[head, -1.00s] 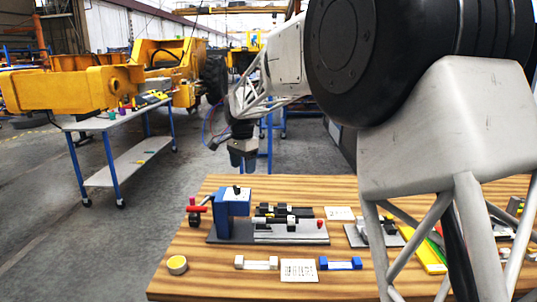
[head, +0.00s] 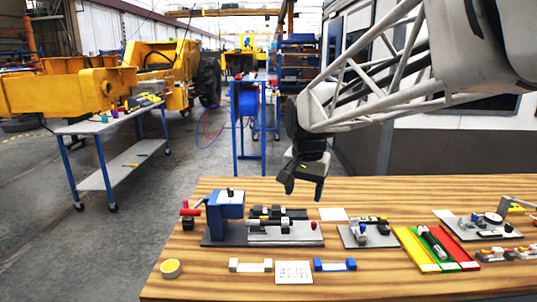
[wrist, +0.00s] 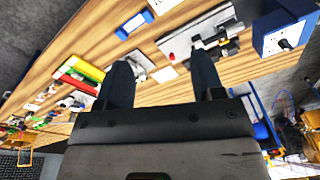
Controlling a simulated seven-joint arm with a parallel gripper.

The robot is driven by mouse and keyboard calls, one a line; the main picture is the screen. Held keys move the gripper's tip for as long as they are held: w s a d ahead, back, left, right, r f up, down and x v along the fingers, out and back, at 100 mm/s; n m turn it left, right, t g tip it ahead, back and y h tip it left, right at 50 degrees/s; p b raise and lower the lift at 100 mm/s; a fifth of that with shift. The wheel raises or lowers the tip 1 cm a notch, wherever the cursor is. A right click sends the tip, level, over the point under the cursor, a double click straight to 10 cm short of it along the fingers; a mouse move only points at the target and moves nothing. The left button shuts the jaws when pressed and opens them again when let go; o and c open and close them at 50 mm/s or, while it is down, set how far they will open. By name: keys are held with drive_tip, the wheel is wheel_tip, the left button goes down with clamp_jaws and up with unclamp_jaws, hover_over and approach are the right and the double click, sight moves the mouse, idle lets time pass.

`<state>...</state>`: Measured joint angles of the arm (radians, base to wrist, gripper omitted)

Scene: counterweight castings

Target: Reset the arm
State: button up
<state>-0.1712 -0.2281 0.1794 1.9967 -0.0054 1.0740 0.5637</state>
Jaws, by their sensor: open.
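My gripper (head: 303,188) hangs above the back edge of the wooden table (head: 200,270) in the head view, fingers pointing down. In the wrist view my gripper (wrist: 165,80) shows two dark fingers set apart with nothing between them. It is open and empty, and it touches nothing that I can see. The arm reaches in from the upper right of the head view.
Below stand a blue block fixture (head: 226,208) on a grey plate, white and blue brackets (head: 334,265), a yellow roll (head: 171,268), and red, green and yellow strips (head: 436,247). A side table (head: 98,124) and yellow machine (head: 75,88) stand behind.

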drive_tip(key=s+d+f+n, duration=0.2)
drive_tip(key=s+d+f, duration=0.2)
drive_tip(key=s, duration=0.9)
drive_tip(key=s+d+f+n+t, duration=0.1)
drive_tip(key=s+d+f, duration=0.4)
drive_tip(key=s, duration=0.9)
drive_tip(key=shift+d+f+n, duration=0.2)
drive_tip(key=shift+d+n, duration=0.35)
drive_tip(key=shift+n, duration=0.05)
